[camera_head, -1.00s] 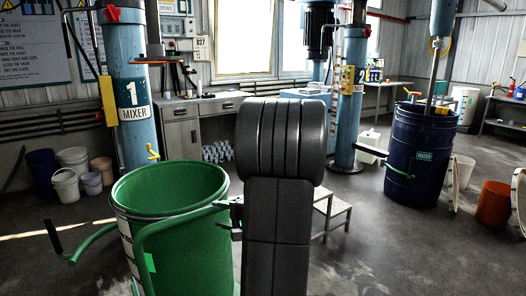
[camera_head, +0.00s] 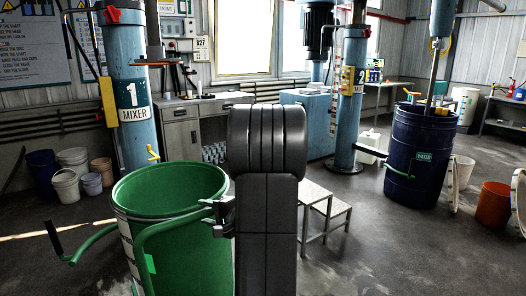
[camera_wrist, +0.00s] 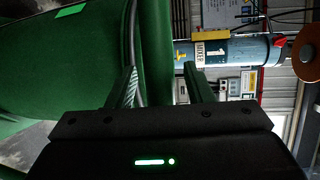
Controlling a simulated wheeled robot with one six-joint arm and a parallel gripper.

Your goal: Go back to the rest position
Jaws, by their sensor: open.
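The large green drum (camera_head: 170,195) stands upright and open-topped at the front left in the head view. Its curved green handle bar (camera_head: 165,222) runs across the near side toward my gripper (camera_head: 212,212), which is by the drum's right side. My arm hides part of the area behind it. In the wrist view my gripper (camera_wrist: 163,85) has its two fingers apart, with the green bar (camera_wrist: 157,45) showing between them in the picture. Whether either finger touches the bar is unclear. The drum wall (camera_wrist: 60,90) fills the left of that view.
The blue mixer column 1 (camera_head: 130,100) rises behind the drum. A small step stool (camera_head: 335,207) stands right of my arm. A dark blue drum (camera_head: 420,150) and an orange bucket (camera_head: 494,205) stand at the right. The floor at front right is clear.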

